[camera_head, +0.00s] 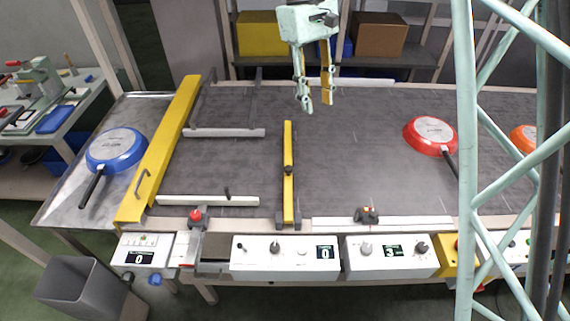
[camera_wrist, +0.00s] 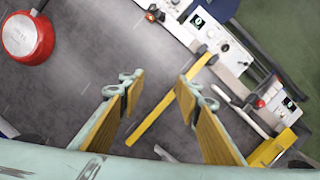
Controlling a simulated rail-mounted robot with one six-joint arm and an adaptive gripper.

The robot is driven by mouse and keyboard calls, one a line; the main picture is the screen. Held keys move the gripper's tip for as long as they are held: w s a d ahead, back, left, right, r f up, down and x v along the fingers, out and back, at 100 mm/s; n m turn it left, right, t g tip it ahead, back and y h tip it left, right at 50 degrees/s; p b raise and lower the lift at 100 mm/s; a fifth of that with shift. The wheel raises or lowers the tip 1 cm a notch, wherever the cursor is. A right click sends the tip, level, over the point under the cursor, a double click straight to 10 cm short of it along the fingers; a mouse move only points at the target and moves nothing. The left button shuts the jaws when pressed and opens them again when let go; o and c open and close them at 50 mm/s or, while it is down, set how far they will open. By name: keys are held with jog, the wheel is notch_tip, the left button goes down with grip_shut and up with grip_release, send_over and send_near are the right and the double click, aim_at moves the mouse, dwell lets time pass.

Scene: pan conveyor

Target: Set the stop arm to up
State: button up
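A slim yellow bar (camera_head: 288,200), which I take to be the stop arm, lies lengthwise front to back over the middle of the grey belt, with a dark knob halfway along it. It looks low and flat, but its exact height is hard to tell. It also shows in the wrist view (camera_wrist: 153,117), running diagonally, partly behind a finger. My gripper (camera_head: 317,103) hangs above the belt, behind and slightly right of the bar's far end. In the wrist view my gripper (camera_wrist: 160,84) has its two tan-padded fingers well apart, with nothing held between them.
A wide yellow gate (camera_head: 160,150) with a handle stands left, beside a blue pan (camera_head: 116,150). A red pan (camera_head: 430,135) and an orange pan (camera_head: 525,138) lie right. Control boxes (camera_head: 285,250) line the front. The belt between bar and red pan is clear.

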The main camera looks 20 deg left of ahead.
aim_at(288, 167)
jog(key=a+f+n+h, duration=0.1)
jog(key=a+f+n, duration=0.1)
jog(key=a+f, duration=1)
jog(key=shift+f+g+h, duration=0.3)
jog(key=shift+f+g, duration=0.1)
jog(key=shift+f, duration=0.1)
jog(key=shift+b+x, duration=0.85)
jog(key=shift+x, duration=5.95)
jog(key=shift+a, duration=0.1)
jog(key=shift+c, duration=0.7)
grip_shut()
